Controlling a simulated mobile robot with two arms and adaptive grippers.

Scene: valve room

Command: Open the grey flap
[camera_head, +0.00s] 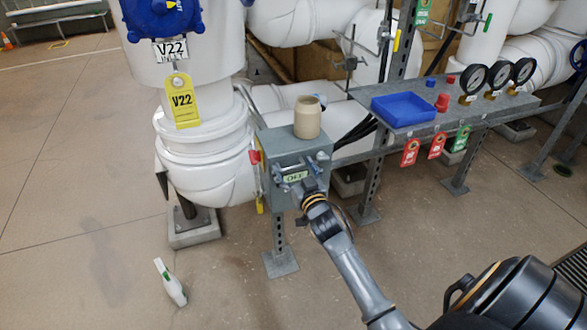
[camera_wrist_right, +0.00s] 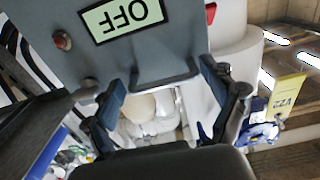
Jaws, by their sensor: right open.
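A grey box (camera_head: 268,165) on a metal post carries an OFF sign (camera_head: 295,176) on its front. A beige cup (camera_head: 307,118) stands upright on its top. In the right wrist view the OFF sign (camera_wrist_right: 122,18) is upside down, and a grey panel, seemingly the flap (camera_wrist_right: 165,62), has its edge between my fingers. My right gripper (camera_head: 309,188) is at the box front; in the wrist view it (camera_wrist_right: 163,92) is open, one finger on each side of that edge. I cannot tell whether the fingers touch it. My left gripper is not in view.
A bench (camera_head: 448,110) right of the box holds a blue tray (camera_head: 403,110), a red knob (camera_head: 442,102) and several gauges. A large white valve body (camera_head: 205,150) with a yellow V22 tag (camera_head: 181,100) stands left. A white-green bottle (camera_head: 170,283) is on the open floor.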

